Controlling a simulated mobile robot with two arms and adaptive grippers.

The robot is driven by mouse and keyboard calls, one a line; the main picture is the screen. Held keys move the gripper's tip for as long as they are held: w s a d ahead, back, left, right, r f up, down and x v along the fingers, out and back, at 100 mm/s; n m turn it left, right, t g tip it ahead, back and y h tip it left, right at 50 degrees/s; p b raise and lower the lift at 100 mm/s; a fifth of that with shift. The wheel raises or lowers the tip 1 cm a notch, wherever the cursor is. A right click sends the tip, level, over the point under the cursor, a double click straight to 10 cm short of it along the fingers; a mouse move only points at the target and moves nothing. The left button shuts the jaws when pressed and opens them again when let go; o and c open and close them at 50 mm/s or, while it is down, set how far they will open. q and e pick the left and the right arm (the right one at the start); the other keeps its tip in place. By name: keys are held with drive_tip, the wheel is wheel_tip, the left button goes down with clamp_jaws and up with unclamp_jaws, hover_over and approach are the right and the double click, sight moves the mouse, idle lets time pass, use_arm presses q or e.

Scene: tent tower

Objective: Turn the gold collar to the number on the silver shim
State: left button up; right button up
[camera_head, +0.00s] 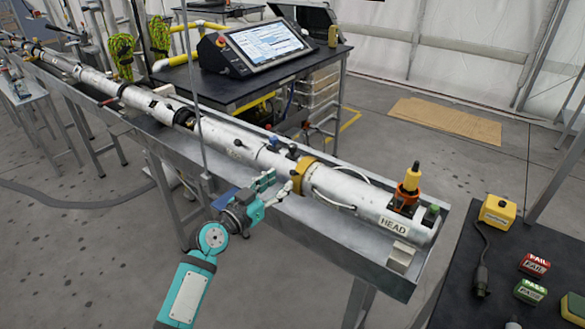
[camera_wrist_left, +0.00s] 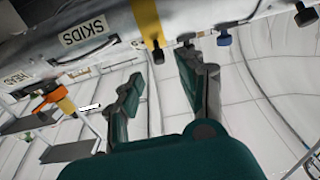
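The gold collar (camera_head: 301,174) is a band around the long white tool tube (camera_head: 342,192), right of the tube's middle in the head view. It also shows in the left wrist view (camera_wrist_left: 149,22) as a yellow band at the top. My left gripper (camera_head: 279,186) is open and empty, just in front of the tube and a little left of the collar. In the left wrist view its two dark green fingers (camera_wrist_left: 160,70) are spread below the collar, apart from it. I cannot make out a silver shim or its number. My right gripper is not in view.
The tube lies in a long metal trough (camera_head: 330,235) with raised edges. An orange and yellow fitting (camera_head: 410,180) stands near the HEAD end. Blue and black knobs (camera_head: 282,147) sit beside the collar. A monitor (camera_head: 262,45) stands behind; a dark table (camera_head: 510,250) is at right.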

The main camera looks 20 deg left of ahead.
sight(291, 173)
use_arm(q)
drive_tip(key=x, duration=0.6)
drive_tip(key=shift+w, duration=0.25)
clamp_jaws()
drive_tip(key=shift+d+p, duration=0.1)
drive_tip(key=shift+p, duration=0.2)
